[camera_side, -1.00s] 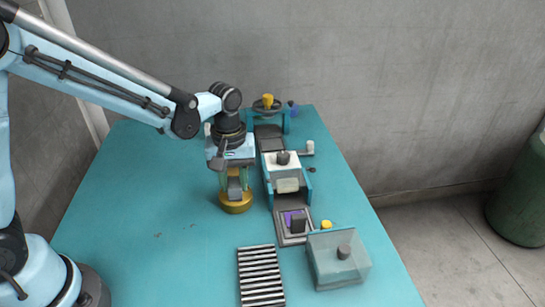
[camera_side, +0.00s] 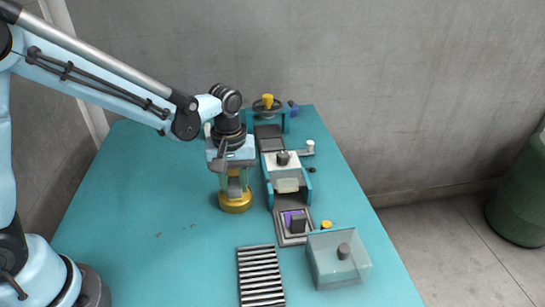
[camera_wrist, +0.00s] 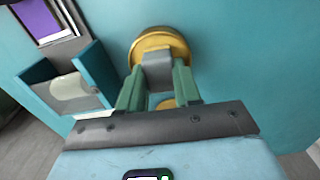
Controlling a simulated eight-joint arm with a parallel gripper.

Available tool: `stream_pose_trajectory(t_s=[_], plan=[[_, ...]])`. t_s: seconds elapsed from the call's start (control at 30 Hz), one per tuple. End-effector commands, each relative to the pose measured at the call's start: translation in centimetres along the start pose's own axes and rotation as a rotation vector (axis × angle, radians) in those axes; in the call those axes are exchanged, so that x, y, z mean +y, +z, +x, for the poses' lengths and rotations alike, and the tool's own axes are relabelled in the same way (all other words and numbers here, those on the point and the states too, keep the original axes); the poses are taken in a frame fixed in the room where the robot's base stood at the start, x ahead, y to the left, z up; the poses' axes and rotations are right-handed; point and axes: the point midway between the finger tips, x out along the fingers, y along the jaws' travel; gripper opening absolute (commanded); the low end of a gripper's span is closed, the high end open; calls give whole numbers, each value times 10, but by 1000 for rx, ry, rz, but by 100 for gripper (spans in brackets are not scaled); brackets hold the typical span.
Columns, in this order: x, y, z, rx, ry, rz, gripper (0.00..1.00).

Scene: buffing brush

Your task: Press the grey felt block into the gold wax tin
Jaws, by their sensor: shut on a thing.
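The gold wax tin (camera_side: 236,205) stands on the teal table, left of the fixture. It also shows in the wrist view (camera_wrist: 158,37), at top centre. My gripper (camera_side: 236,180) is directly above the tin, pointing down. In the wrist view my gripper's green fingers (camera_wrist: 157,88) are shut on the grey felt block (camera_wrist: 157,70). The block is at the tin's opening and overlaps its rim in the wrist view. The block's lower end is hidden, so I cannot tell how deep it sits.
Right of the tin stands a teal fixture (camera_side: 268,180) with a white block. Before it lies a grey tray with a purple patch (camera_side: 284,217). A clear box with a dark knob (camera_side: 322,272) and a striped rack (camera_side: 260,290) are nearer. The table's left side is clear.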

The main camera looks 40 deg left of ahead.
Motion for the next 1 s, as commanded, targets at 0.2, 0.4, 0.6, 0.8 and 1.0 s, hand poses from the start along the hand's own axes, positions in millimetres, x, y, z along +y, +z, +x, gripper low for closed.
stream_pose_trajectory(t_s=[0.2, 0.4, 0.6, 0.8, 1.0], plan=[[0, 0, 1, 0, 0, 0, 6], [0, 0, -8, 0, 0, 0, 6], [0, 0, -23, 0, 0, 0, 6], [0, 0, -37, 0, 0, 0, 6], [0, 0, -52, 0, 0, 0, 6]])
